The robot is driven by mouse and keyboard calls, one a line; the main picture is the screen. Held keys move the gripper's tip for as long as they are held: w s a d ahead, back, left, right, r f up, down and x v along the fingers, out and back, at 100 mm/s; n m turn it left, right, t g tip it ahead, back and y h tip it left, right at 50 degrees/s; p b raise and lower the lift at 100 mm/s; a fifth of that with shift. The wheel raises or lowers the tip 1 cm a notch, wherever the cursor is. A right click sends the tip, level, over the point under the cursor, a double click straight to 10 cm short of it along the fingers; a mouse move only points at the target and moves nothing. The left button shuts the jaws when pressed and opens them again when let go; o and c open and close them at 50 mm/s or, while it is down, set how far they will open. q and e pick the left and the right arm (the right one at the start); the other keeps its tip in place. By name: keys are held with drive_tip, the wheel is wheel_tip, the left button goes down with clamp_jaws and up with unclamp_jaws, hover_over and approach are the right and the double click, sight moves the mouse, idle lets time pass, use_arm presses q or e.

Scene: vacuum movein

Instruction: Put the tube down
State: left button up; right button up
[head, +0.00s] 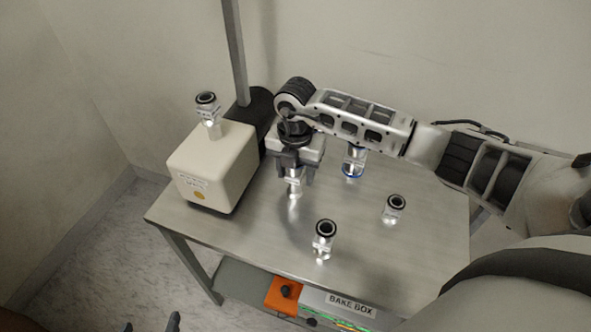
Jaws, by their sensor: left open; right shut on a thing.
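My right gripper (296,172) comes in from the right over the middle of the steel table and points down. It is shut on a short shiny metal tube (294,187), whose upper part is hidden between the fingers. The tube looks upright and low over the tabletop; I cannot tell whether its bottom touches. My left gripper (151,325) shows only as two dark fingertips at the bottom edge, apart and empty, in front of the table.
Two metal fittings with black rims, a front one (325,239) and a right one (393,209), stand on the table (255,232). A blue-ringed piece (353,161) stands behind my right arm. A cream box (213,166) carries another fitting (208,113). A bake box (345,304) sits below.

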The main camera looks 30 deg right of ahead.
drive_tip(key=o, duration=1)
drive_tip(key=shift+o, duration=0.2)
drive_tip(key=shift+r, duration=0.15)
wheel_tip(320, 180, up, 12)
drive_tip(key=shift+p, duration=0.3)
